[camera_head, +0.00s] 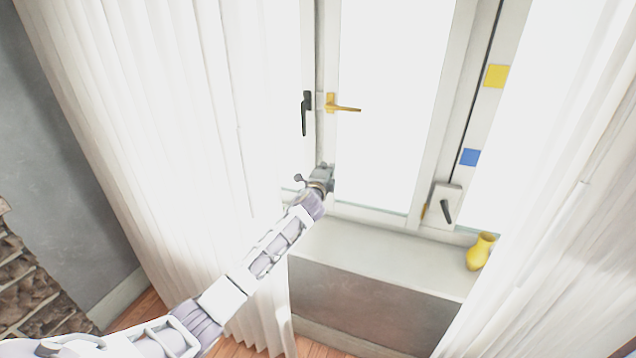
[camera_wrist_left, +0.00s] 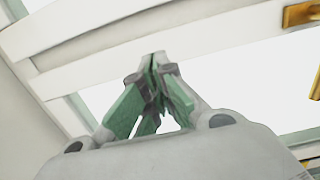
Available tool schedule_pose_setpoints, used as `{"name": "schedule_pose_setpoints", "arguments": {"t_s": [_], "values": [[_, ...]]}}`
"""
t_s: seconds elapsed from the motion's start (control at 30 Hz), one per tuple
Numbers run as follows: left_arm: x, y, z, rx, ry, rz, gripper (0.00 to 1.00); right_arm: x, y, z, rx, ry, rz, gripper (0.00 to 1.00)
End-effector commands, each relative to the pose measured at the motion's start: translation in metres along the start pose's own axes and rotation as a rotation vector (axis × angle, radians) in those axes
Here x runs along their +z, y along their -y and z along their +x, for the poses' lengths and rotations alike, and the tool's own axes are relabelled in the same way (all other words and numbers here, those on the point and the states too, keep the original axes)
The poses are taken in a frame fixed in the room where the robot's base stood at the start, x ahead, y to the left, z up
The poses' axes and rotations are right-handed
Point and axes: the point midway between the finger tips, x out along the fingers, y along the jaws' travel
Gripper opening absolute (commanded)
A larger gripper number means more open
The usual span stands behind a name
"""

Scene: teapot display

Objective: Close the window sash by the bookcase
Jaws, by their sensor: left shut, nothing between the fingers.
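The window sash (camera_head: 332,60) is a white frame with a bright pane in the middle of the head view. A brass handle (camera_head: 345,107) sticks out to the right from its left stile, and the brass also shows at the top right of the left wrist view (camera_wrist_left: 300,13). My left gripper (camera_head: 328,170) is shut and empty at the lower left of the sash, below the handle. In the left wrist view its fingertips (camera_wrist_left: 158,58) meet in front of the white frame. Whether they touch it I cannot tell. No bookcase shows. My right gripper is not in view.
A dark handle (camera_head: 306,113) is on the frame to the left. A yellow vase (camera_head: 481,251) stands on the sill (camera_head: 385,256), near a white box with a dark lever (camera_head: 443,206). White curtains (camera_head: 150,90) hang on both sides. Yellow (camera_head: 496,76) and blue (camera_head: 470,157) squares mark the right frame.

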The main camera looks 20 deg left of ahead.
Motion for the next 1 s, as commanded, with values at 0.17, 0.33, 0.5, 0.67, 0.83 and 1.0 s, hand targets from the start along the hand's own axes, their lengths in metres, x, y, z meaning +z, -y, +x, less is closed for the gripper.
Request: {"name": "schedule_pose_setpoints", "arguments": {"t_s": [0.17, 0.33, 0.5, 0.67, 0.83, 1.0], "values": [[0.001, 0.000, -0.008, -0.001, 0.000, 0.000, 0.00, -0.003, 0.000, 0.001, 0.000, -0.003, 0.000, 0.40], [0.002, 0.000, -0.021, -0.001, -0.001, 0.001, 0.00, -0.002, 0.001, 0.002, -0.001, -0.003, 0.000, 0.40], [0.004, 0.000, -0.035, -0.001, 0.000, 0.002, 0.00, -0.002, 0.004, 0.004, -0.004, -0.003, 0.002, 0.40], [0.005, -0.001, -0.048, -0.001, -0.001, 0.001, 0.00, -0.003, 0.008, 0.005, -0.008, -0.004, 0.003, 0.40], [0.006, -0.001, -0.063, 0.000, -0.001, 0.001, 0.00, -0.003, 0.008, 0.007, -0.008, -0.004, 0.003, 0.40], [0.007, -0.001, -0.077, 0.000, 0.000, 0.001, 0.00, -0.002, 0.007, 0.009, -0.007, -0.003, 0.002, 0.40]]}}
